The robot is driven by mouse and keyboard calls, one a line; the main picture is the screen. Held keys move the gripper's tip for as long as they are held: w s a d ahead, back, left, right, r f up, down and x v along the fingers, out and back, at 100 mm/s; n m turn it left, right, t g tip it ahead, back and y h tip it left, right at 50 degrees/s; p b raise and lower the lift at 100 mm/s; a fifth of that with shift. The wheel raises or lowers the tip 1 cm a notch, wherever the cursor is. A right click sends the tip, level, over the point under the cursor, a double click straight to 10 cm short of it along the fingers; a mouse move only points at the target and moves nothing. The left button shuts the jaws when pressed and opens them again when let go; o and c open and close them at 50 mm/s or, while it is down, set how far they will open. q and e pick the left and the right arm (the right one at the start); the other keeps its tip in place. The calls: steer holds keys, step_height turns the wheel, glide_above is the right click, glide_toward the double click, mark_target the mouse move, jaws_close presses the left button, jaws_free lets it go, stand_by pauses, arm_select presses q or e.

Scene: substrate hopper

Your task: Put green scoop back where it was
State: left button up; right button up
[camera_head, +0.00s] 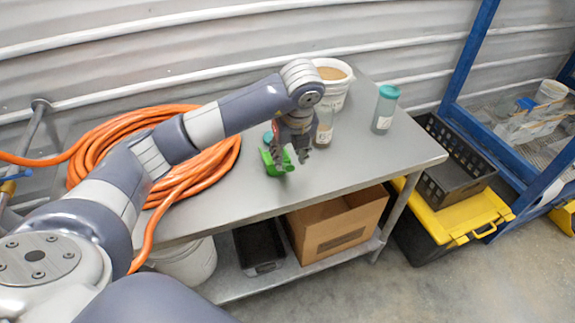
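The green scoop (270,163) is on or just above the grey metal table, near the middle of the head view. My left gripper (291,158) points down right at the scoop, with its fingers apart. One finger overlaps the scoop and hides part of it. The scoop lies toward the left finger, and I see no grip closed on it. Whether they touch is hard to tell. My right gripper is not in view.
A coiled orange hose (105,140) covers the table's left. A white bucket of tan material (335,95), a clear container (324,135) and a teal-lidded jar (384,112) stand behind and right. The table's front right (370,165) is clear. A cardboard box (335,225) sits below.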

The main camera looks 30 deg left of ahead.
arm_select(q)
steer(key=v, duration=0.5)
steer(key=shift+d+r, duration=0.1)
steer(key=shift+s+d+r, duration=0.1)
steer(key=shift+s+r, duration=0.05)
steer(key=shift+r, duration=0.45)
